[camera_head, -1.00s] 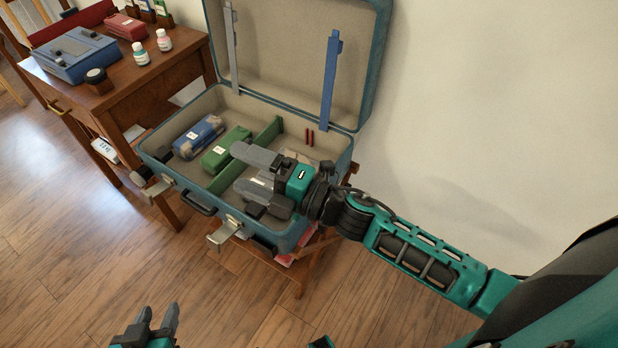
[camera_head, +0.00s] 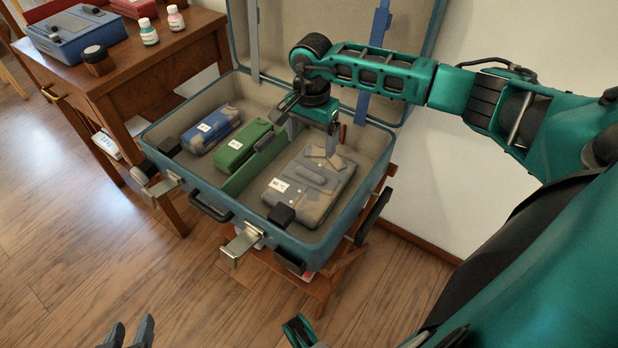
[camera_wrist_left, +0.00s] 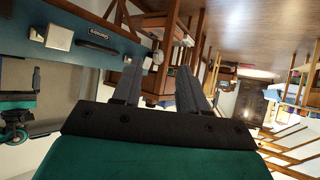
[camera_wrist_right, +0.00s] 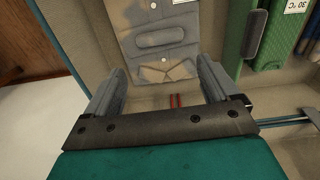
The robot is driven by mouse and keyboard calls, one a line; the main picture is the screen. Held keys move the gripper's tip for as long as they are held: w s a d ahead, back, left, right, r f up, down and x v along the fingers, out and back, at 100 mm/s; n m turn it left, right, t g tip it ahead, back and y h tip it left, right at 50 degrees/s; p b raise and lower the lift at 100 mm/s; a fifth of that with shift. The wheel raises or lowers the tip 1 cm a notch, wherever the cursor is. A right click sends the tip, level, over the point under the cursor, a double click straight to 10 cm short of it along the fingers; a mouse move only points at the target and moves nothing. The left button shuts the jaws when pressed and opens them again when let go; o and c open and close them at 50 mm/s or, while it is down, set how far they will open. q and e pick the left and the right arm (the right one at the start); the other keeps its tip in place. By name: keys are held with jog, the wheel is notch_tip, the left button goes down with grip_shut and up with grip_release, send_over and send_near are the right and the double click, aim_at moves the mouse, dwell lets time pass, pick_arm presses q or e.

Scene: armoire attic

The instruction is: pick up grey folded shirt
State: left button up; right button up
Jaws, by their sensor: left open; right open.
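The grey folded shirt (camera_head: 306,188) lies flat in the right compartment of the open suitcase, with a white label on it. It also shows in the right wrist view (camera_wrist_right: 160,40), between and beyond the open fingers. My right gripper (camera_head: 312,135) points down over the far end of this compartment, open and empty, close to the shirt's far edge. The right wrist view shows its fingers (camera_wrist_right: 160,90) spread. My left gripper (camera_head: 130,335) is low at the bottom edge of the head view, open and empty, away from the suitcase; its fingers (camera_wrist_left: 158,85) show apart.
The suitcase (camera_head: 218,216) rests on a wooden stand, with its lid up at the back. A green divider separates the shirt from a green folded item (camera_head: 243,147) and a blue one (camera_head: 210,130). A wooden desk (camera_head: 150,75) holding boxes and bottles stands at left.

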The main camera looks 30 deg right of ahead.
send_over(310, 173)
jog(key=f+b, duration=0.1)
jog(key=f, duration=0.3)
jog(key=shift+d+f, duration=0.2)
jog(key=shift+f, duration=0.35)
notch_tip(310, 173, down, 5)
jog(key=shift+a+r+b, duration=0.15)
jog(key=shift+r+b, duration=0.05)
jog(key=shift+b, duration=0.6)
jog(key=shift+f, duration=0.2)
jog(key=shift+r, duration=0.1)
jog(key=shift+c, duration=0.6)
jog(key=c, duration=1.1)
pick_arm(q)
jog(key=shift+d+f, duration=0.4)
jog(key=shift+f, duration=0.45)
pick_arm(e)
jog(key=shift+c, duration=1.2)
jog(key=shift+r, duration=0.1)
